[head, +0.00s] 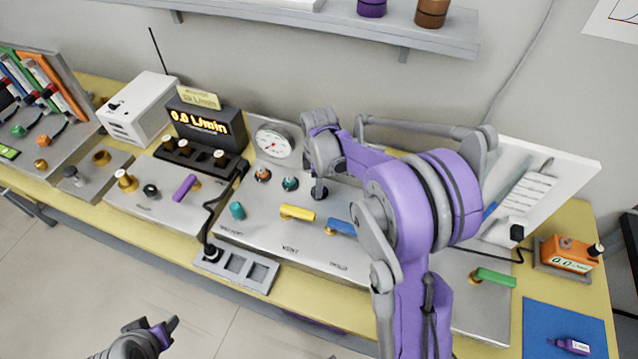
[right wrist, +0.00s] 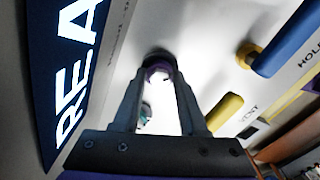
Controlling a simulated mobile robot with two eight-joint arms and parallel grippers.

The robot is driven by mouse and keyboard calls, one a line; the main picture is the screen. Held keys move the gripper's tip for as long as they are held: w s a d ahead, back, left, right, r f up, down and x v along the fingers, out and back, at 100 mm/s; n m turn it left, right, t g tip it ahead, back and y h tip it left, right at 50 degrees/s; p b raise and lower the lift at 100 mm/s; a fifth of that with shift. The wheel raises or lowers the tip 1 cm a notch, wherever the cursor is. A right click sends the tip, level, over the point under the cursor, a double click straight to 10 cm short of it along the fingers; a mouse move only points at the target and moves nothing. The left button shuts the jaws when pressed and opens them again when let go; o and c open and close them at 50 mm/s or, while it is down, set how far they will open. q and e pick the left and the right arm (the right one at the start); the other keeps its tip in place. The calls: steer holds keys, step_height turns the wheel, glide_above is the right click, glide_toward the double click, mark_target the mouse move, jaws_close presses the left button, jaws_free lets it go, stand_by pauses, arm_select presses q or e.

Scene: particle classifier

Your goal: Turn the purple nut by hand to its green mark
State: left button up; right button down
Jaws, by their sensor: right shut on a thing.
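The purple nut (right wrist: 160,66) sits on the light panel, between the fingertips of my right gripper (right wrist: 158,80) in the right wrist view. The fingers are shut on it from both sides and hide part of it. In the head view my right gripper (head: 319,188) reaches down to the panel, right of two small knobs, and covers the nut. I cannot make out a green mark on the nut. My left gripper (head: 168,327) is low at the left of the head view, away from the bench; its opening is unclear.
A yellow lever (head: 297,212) and a blue lever (head: 340,227) stand close in front of my right gripper. A teal knob (head: 290,184) is just left of it. A round gauge (head: 273,141) and a display reading 0.0 L/min (head: 200,122) stand behind, to the left.

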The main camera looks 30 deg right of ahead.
arm_select(q)
steer(key=shift+f, duration=0.2)
arm_select(e)
steer(key=shift+m, duration=0.3)
